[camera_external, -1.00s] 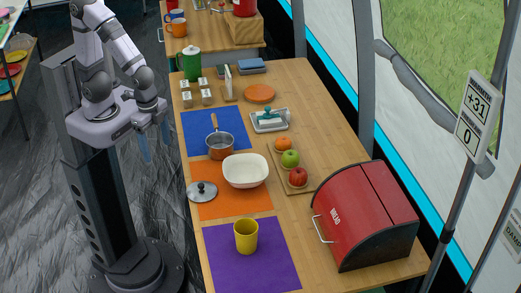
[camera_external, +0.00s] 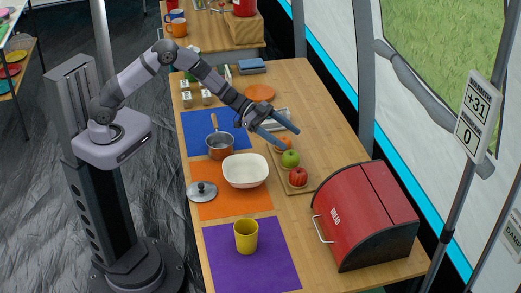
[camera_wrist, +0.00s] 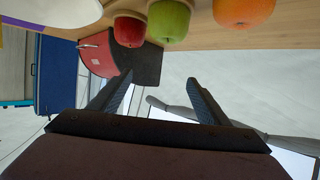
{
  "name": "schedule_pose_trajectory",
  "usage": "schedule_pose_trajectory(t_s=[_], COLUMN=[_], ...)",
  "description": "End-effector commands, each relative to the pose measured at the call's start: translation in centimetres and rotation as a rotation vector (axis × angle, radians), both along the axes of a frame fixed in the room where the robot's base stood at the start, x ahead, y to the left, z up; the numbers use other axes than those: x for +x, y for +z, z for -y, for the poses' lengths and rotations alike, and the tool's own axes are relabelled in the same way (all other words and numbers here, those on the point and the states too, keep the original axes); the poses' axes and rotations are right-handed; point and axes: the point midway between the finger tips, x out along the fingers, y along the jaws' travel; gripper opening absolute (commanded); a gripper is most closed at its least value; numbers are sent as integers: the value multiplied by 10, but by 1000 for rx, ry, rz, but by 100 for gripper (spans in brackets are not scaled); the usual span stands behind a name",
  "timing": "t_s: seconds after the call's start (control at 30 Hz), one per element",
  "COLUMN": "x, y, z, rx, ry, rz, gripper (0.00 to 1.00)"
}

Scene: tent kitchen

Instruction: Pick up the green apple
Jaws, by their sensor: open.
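The green apple (camera_external: 290,158) sits on a wooden board (camera_external: 301,189) between an orange (camera_external: 284,142) and a red apple (camera_external: 298,176). In the wrist view the green apple (camera_wrist: 169,20) is at the top, with the red apple (camera_wrist: 129,30) to its left and the orange (camera_wrist: 242,10) to its right. My gripper (camera_external: 287,137) is open and empty, its blue fingers reaching over the table close to the orange and the green apple. In the wrist view the open fingers (camera_wrist: 162,92) point up toward the fruit, apart from it.
A white bowl (camera_external: 245,171) and a saucepan (camera_external: 220,146) stand left of the fruit board. A red bread box (camera_external: 365,215) stands at the front right. A yellow cup (camera_external: 246,236) is on the purple mat (camera_external: 222,262). A butter dish (camera_external: 281,118) is partly behind my gripper.

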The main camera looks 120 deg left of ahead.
Motion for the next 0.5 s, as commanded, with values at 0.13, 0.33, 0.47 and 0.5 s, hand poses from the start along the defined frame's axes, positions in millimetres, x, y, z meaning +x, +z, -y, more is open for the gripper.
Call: schedule_pose_trajectory(t_s=[0.13, 0.33, 0.47, 0.5], x=[-5, -5, -5, -5], y=[-5, -11, -24, -28], z=[-4, -3, -3, -3], rx=[-15, -16, -17, -16], ry=[-22, -26, -26, -26], rz=[19, 20, 18, 18], gripper=[70, 70, 70, 70])
